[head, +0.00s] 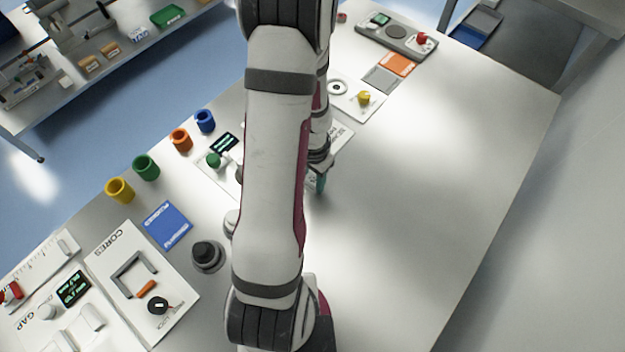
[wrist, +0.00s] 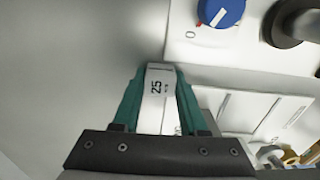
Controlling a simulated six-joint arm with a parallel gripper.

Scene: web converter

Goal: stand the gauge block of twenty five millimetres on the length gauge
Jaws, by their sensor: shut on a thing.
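My gripper (wrist: 160,80) is shut on a pale gauge block (wrist: 158,100) marked 25, held between its teal fingers in the wrist view. In the head view my gripper (head: 320,184) hangs over the bench just right of my arm, its teal fingertips low; the block cannot be made out there. The wrist view shows a white panel with a blue knob (wrist: 221,10) and a dark round post (wrist: 297,22), ahead and right of the block. My arm hides part of the bench in the head view.
A pale tray with dividing lines (wrist: 262,112) lies right of my gripper in the wrist view. In the head view, several coloured cups (head: 146,167), a blue card (head: 167,225) and a dark knob (head: 207,254) stand left of my arm. The bench's right side (head: 440,190) is clear.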

